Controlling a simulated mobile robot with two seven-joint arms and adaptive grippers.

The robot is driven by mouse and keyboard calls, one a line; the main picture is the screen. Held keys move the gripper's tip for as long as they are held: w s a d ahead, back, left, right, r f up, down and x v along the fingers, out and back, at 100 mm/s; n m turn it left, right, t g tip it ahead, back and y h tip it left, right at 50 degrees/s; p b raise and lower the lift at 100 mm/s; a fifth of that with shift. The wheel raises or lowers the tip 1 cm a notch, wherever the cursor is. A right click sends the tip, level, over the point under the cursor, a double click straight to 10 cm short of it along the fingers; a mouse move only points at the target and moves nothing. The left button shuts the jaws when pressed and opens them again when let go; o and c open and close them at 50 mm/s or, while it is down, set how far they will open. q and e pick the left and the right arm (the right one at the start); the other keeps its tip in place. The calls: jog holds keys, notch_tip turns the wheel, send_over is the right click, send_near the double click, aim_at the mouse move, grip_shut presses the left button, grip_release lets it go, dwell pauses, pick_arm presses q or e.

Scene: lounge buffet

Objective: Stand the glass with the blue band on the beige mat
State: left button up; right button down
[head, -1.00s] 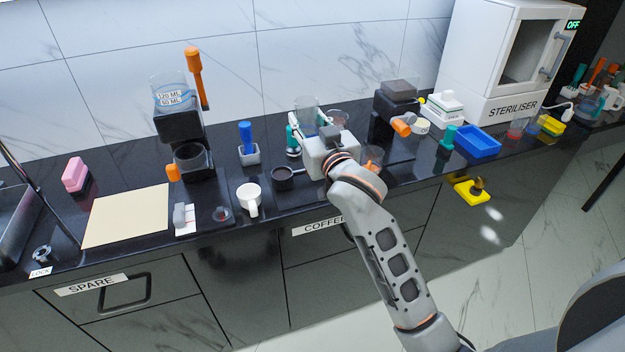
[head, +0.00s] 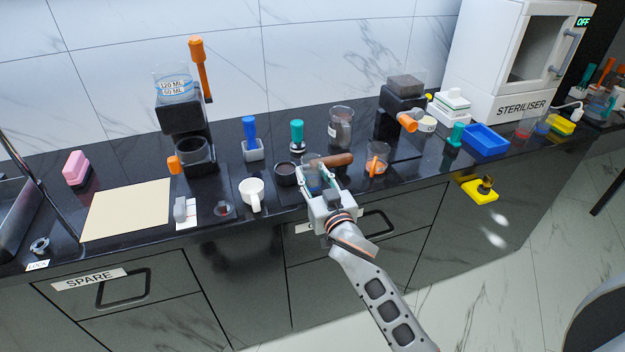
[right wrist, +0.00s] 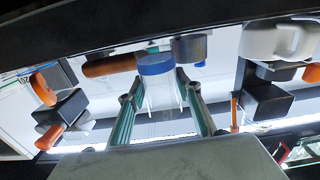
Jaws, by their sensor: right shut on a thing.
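My right gripper (head: 312,182) is over the front part of the counter, right of the white mug. It is shut on a clear glass, which shows between its fingers in the head view (head: 315,174). In the right wrist view the blue band (right wrist: 157,66) shows around the glass, between the green-sided fingers. I cannot tell how far the glass is above the counter. The beige mat (head: 125,210) lies flat and bare at the left of the counter, well left of the gripper. My left gripper is not in view.
Between gripper and mat stand a white mug (head: 251,192), a dark cup (head: 286,173), a small grey item on a white card (head: 181,210) and the black grinder (head: 195,155). A brown handle (head: 336,160) lies just behind the gripper. An orange-marked glass (head: 376,160) stands to its right.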

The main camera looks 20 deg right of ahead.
jog(key=shift+f, duration=0.4)
jog(key=shift+f, duration=0.2)
jog(key=c, duration=1.4)
grip_release()
jog(key=shift+r, duration=0.1)
